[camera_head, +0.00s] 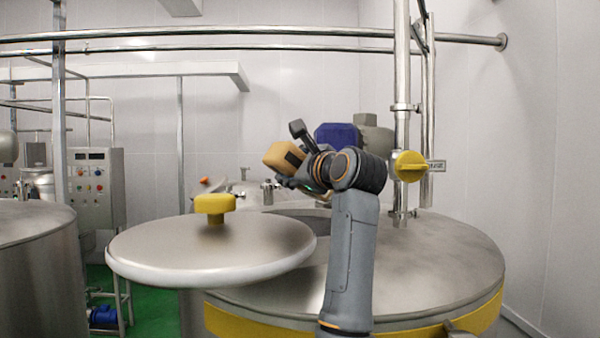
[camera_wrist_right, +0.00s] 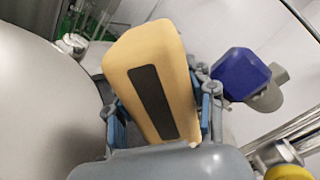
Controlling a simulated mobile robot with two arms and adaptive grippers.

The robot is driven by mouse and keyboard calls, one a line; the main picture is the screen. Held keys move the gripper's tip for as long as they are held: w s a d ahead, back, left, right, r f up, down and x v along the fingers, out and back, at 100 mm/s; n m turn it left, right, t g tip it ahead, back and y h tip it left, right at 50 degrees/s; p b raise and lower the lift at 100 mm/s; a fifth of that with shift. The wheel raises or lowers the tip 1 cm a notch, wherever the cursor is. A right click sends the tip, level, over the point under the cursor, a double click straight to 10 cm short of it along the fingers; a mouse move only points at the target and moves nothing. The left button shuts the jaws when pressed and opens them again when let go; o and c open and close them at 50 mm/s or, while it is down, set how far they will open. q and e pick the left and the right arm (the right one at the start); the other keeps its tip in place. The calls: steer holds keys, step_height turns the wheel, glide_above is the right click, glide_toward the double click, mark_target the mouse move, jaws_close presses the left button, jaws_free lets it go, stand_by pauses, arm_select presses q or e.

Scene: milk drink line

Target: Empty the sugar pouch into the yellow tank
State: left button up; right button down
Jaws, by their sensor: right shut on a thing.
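The sugar pouch is a tan block with a dark stripe (camera_head: 280,154), held tilted in the air above the yellow tank. It fills the middle of the right wrist view (camera_wrist_right: 178,60). My right gripper (camera_head: 298,158) is shut on it, with a finger on each side in the wrist view (camera_wrist_right: 160,105). The yellow tank (camera_head: 440,265) is steel with a yellow band, and its dark opening (camera_head: 305,213) shows partly behind my arm. Its round lid (camera_head: 170,250) with a yellow knob is swung to the left. I cannot see any sugar flowing. My left gripper is out of view.
A vertical pipe (camera_head: 402,110) with a yellow valve handle (camera_head: 409,165) rises at the tank's right. A blue motor (camera_head: 338,136) stands behind the gripper. Another steel tank (camera_head: 35,250) and a control cabinet (camera_head: 95,185) are at the left.

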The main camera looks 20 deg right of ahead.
mark_target(294, 150)
stand_by(0.3)
steer(key=n, duration=0.2)
steer(key=r+n, duration=0.1)
steer(key=n, duration=0.1)
steer(key=r+n, duration=0.1)
steer(key=n, duration=0.2)
steer(key=r+n, duration=0.1)
steer(key=n, duration=0.1)
steer(key=shift+d, duration=0.1)
step_height(294, 150, up, 2)
steer(key=n, duration=0.4)
steer(key=shift+n, duration=0.3)
steer(key=n, duration=0.3)
steer(key=r+n, duration=0.1)
steer(key=n, duration=0.2)
steer(key=shift+r, duration=0.2)
steer(key=n, duration=0.2)
steer(key=r+n, duration=0.1)
steer(key=n, duration=0.2)
steer(key=shift+n, duration=0.3)
